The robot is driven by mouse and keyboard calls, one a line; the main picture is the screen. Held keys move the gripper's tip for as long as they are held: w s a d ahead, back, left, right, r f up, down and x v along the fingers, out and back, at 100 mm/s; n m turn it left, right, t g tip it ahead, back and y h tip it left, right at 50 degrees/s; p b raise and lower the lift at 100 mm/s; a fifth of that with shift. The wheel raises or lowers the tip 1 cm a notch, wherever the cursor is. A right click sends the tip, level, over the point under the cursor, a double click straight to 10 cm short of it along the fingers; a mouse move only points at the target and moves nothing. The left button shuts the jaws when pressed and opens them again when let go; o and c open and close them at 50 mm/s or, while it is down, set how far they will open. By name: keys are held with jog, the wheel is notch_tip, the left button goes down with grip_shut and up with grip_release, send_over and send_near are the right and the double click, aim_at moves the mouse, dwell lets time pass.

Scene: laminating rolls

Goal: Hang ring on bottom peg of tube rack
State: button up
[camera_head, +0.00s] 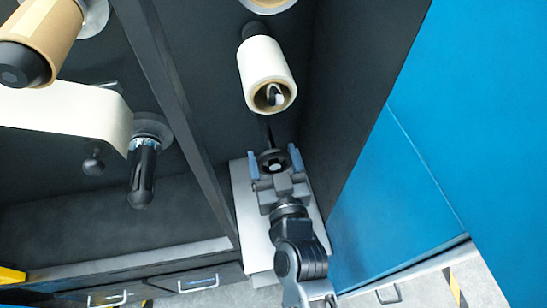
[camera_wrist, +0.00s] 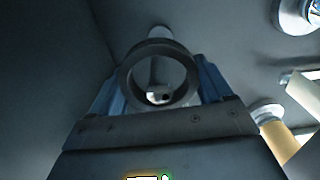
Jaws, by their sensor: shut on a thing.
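My gripper (camera_head: 275,160) is raised in front of the dark back panel, its blue fingers closed on the sides of a dark ring (camera_head: 264,156). In the wrist view the ring (camera_wrist: 193,78) faces the camera between the blue fingers. A pale, round peg (camera_wrist: 158,97) runs from the panel behind the ring, and its bright end shows low inside the ring's opening. I cannot tell whether the peg's tip is through the ring or just behind it. In the head view the peg is mostly hidden by the ring and gripper.
A cream roll (camera_head: 266,62) hangs on a peg above my gripper. A brown roll (camera_head: 40,35), a white sheet and a black-handled peg (camera_head: 143,175) are at left, past a dark upright divider (camera_head: 175,100). A blue panel (camera_head: 400,180) stands close at right.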

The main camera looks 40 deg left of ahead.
dwell(0.4)
jog(key=o, duration=1)
jog(key=shift+c, duration=0.2)
jog(key=p+v, duration=0.1)
jog(key=v, duration=0.7)
